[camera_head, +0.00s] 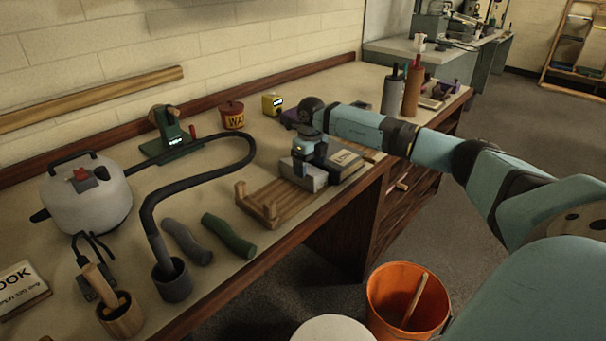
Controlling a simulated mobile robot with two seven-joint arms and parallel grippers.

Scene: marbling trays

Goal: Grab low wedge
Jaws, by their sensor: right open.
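The low wedge looks to be the block with a pale, lettered top (346,159), lying at the right end of a wooden slatted rack (262,211) near the bench's front edge. The lettering is too small to read surely. A plain grey block (293,174) sits on the rack to its left. My right gripper (309,163) points down over the rack, above or around the grey block and just left of the lettered block. It is open; its fingertips are partly hidden against the blocks, so I cannot tell whether they touch. My left gripper is out of view.
A white tank (88,198), a black hose (196,180) and green and grey rolls (229,236) lie left of the rack. A red pot (232,114) and yellow box (272,104) stand behind. An orange bucket (407,299) is on the floor.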

